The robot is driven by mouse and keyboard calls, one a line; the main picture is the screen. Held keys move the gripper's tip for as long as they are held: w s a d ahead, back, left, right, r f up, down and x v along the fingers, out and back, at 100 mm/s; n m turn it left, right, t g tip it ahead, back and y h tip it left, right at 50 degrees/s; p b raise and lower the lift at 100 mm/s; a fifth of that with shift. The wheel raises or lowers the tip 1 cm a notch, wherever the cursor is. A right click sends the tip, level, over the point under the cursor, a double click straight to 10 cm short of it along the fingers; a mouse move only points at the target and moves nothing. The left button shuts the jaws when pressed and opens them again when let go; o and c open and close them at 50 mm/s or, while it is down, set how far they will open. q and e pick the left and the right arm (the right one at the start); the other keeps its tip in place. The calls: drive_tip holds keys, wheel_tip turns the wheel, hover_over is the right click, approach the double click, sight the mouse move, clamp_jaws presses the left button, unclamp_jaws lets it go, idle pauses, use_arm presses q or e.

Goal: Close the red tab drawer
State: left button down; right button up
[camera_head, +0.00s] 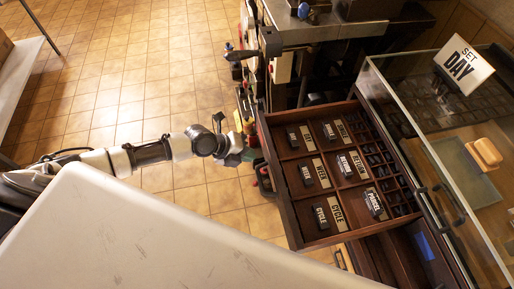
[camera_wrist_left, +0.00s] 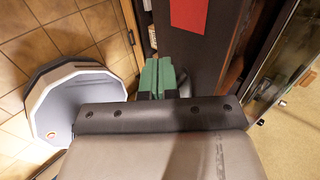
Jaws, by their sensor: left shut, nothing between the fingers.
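The open wooden drawer (camera_head: 275,180) sticks out to the left from the cabinet in the head view, with several labelled blocks and plates in its compartments. In the left wrist view a red tab (camera_wrist_left: 188,14) lies on a dark wooden face, just beyond my fingers. My left gripper (camera_head: 248,155) is beside the drawer's outer front, low on its left side. Its green fingers (camera_wrist_left: 157,76) are shut together and empty, close to the dark face. I cannot tell whether they touch it. My right gripper is not in view.
A glass-topped case (camera_head: 450,150) with a "SET DAY" sign (camera_head: 463,63) stands to the right. A blue patch (camera_head: 424,246) shows below the drawer's near side. A metal-topped bench (camera_head: 325,30) with tools stands behind. Tiled floor (camera_head: 150,60) is clear to the left.

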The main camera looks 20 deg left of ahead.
use_arm(q)
drive_tip(key=shift+w+d+r+p, duration=0.1)
drive_tip(key=shift+w+d+p, duration=0.1)
drive_tip(key=shift+w+d, duration=0.3)
drive_tip(key=shift+w+d+p, duration=0.2)
drive_tip(key=shift+w+d, duration=0.1)
drive_tip(key=shift+d, duration=0.35)
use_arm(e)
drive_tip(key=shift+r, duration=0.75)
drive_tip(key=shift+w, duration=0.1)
